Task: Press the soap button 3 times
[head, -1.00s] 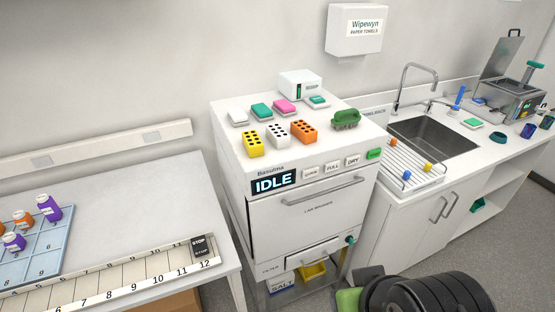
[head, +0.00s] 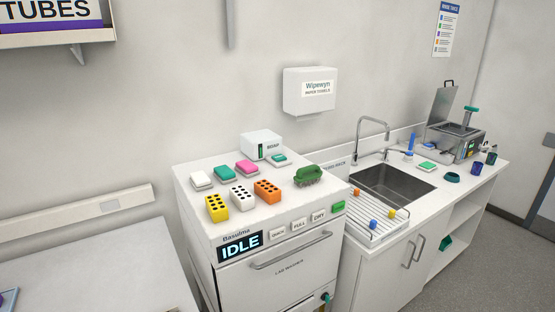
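No button with a readable soap label shows in the head view. The white lab washer (head: 290,268) stands in the middle, and its display (head: 240,246) reads IDLE. Its front edge has white buttons QUICK (head: 278,234), FULL (head: 299,226) and DRY (head: 319,216), and a green button (head: 338,207) at the right. A small white box (head: 261,145) with a dark strip and a small label stands at the back of the washer top; I cannot tell what it is. My gripper is out of view.
Coloured sponges, several hole blocks and a green brush (head: 308,175) lie on the washer top. To the right are a drying rack (head: 372,229), a sink (head: 392,188) with tap, and a metal bath (head: 455,142). A paper towel dispenser (head: 309,91) hangs above.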

